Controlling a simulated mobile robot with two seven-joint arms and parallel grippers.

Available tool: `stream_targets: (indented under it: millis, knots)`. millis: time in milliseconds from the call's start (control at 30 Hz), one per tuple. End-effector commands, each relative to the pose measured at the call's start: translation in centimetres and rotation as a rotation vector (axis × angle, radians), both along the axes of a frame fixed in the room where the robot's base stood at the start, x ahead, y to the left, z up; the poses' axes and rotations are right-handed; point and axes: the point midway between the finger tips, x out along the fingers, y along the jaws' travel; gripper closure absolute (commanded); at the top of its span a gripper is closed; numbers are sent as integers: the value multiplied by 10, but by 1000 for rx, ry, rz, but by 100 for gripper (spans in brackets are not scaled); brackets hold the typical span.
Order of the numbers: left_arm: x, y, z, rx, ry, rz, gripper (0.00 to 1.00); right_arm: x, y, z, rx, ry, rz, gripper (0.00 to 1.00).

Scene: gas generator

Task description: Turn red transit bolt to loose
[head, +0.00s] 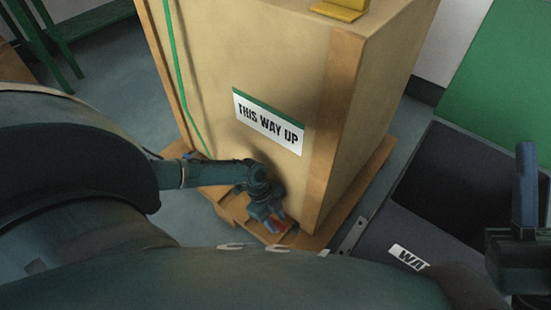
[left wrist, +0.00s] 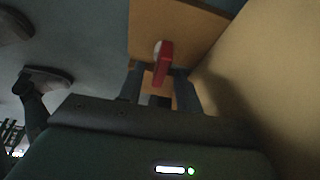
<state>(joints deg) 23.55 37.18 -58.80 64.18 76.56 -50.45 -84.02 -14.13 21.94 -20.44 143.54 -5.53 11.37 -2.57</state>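The red transit bolt (head: 279,228) is a small red piece low at the foot of the wooden crate, on its base, partly hidden by my left gripper (head: 267,211). In the left wrist view the red bolt (left wrist: 163,62) shows as a flat red bar with a pale round spot beside its top. My left gripper's fingers (left wrist: 158,88) stand apart, one on each side of the bar's lower end. I cannot tell whether they touch it. My right gripper (head: 527,195) is at the right edge, away from the crate, seen only in part.
The tall crate (head: 240,60) has a "THIS WAY UP" label (head: 268,124), a green strap (head: 178,75) and a wooden base (head: 365,195) jutting out at its foot. A dark panel (head: 450,200) lies to the right. Green legs (head: 60,50) stand at the upper left.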

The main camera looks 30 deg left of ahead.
Motion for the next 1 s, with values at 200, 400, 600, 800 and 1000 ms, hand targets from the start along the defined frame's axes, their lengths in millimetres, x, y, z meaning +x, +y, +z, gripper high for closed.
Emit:
stream_targets:
  millis: [200,400,600,800,1000]
  knots:
    - [0,-1,-3,0,-1,0,65,-1,0,3,-2,-19,0,64]
    - [0,-1,-3,0,-1,0,72,-1,0,3,-2,-19,1,64]
    - [0,-1,-3,0,-1,0,88,-1,0,3,-1,-19,0,64]
    - [0,-1,-3,0,-1,0,100,-1,0,3,-1,-19,0,64]
    - [0,-1,-3,0,0,4,100,-1,0,3,-1,-17,0,64]
